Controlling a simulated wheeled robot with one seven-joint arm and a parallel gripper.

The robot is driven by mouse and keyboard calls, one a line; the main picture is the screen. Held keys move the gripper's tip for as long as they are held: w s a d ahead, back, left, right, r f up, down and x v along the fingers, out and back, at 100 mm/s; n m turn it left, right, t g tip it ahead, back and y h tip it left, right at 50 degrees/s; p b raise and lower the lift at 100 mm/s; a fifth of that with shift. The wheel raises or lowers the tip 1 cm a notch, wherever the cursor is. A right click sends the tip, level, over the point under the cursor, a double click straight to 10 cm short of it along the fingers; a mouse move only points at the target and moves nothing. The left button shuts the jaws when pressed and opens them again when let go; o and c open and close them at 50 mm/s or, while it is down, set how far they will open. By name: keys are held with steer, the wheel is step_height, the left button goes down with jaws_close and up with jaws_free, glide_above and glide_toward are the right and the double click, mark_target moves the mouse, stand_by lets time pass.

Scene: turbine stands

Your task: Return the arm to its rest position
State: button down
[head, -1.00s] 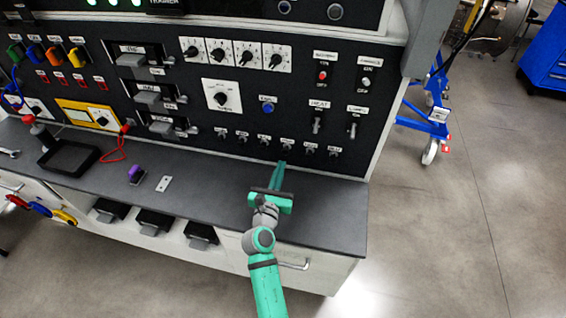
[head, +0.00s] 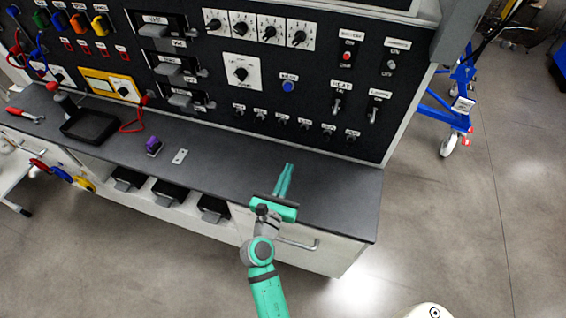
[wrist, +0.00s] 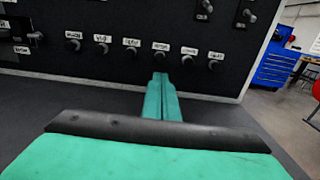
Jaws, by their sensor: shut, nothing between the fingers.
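My green gripper (head: 288,167) is over the right end of the dark bench top, its fingers pointing at the panel. In the wrist view the two fingers of my gripper (wrist: 160,78) lie side by side, shut, with nothing between them. The fingertips are apart from the panel's lower row of small switches (head: 282,119), which also shows in the wrist view (wrist: 130,50). My arm runs from the bottom of the head view up to the gripper, over the cabinet front.
The black panel (head: 310,65) rises behind the bench (head: 340,195). A purple-topped piece (head: 154,146), a small plate (head: 180,156) and a black tray (head: 90,126) lie to the left. A blue wheeled frame (head: 445,110) stands on the right; the floor there is mostly open.

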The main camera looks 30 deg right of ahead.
steer(key=s+a+f+m+t+y, duration=0.1)
steer(key=s+a+f+m+y, duration=0.4)
steer(key=a, duration=0.4)
steer(key=s+a+f+m+t+y, duration=0.2)
steer(key=s+a+f+m+y, duration=0.25)
steer(key=s+a, duration=0.35)
steer(key=s+a+r+m+y, duration=0.2)
steer(key=s+a+r+m, duration=0.2)
steer(key=s+m, duration=0.4)
steer(key=s+a+r+m+y, duration=0.2)
steer(key=s+a+r+m, duration=0.2)
steer(key=s+a+m, duration=0.2)
steer(key=s+m, duration=0.2)
steer(key=s, duration=0.1)
steer(key=shift+a+t, duration=0.35)
steer(key=shift+t, duration=0.05)
steer(key=shift+m, duration=0.25)
